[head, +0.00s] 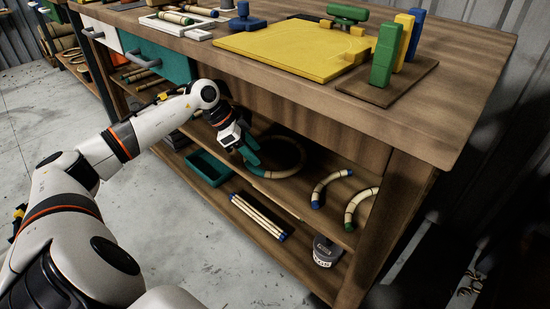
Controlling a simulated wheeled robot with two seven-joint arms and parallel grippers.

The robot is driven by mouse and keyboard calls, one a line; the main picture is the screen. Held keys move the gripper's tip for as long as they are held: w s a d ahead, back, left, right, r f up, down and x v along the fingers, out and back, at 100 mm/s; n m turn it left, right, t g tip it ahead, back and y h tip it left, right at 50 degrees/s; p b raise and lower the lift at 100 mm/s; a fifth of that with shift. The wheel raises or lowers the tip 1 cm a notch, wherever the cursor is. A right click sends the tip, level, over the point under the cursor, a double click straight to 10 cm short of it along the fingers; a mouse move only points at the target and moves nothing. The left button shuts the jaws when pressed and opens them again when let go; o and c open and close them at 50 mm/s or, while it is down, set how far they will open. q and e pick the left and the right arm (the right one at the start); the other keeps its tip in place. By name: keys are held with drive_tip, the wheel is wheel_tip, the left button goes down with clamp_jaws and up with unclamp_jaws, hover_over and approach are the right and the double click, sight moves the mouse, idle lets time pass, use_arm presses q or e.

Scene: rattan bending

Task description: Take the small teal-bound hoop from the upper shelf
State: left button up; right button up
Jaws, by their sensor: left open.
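The small hoop (301,158), a tan ring with a teal-bound part at its near left, lies on the upper shelf (318,218) under the bench top. My left gripper (250,158) reaches in from the left at the shelf's front edge, beside the hoop's left side. Its jaws are open, and it overlaps the left of the ring in the picture. I cannot tell whether the fingers touch the hoop or straddle it. The far part of the ring lies in shadow. My right gripper is out of view.
Two curved rattan pieces (331,184) (356,207) lie right of the hoop. A teal tray (208,168) stands to its left. Straight rods (258,216) and a grey can (326,251) sit on the lower shelf. The wooden bench top (440,125) overhangs the shelves; a leg (385,230) stands at right.

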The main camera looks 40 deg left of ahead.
sight(272, 172)
use_arm(q)
drive_tip(key=b+x, duration=0.4)
drive_tip(key=x, duration=0.4)
drive_tip(key=shift+w+d+f, duration=0.1)
drive_tip(key=shift+d+f, duration=0.1)
drive_tip(key=shift+f, duration=0.15)
drive_tip(key=shift+c, duration=0.6)
clamp_jaws()
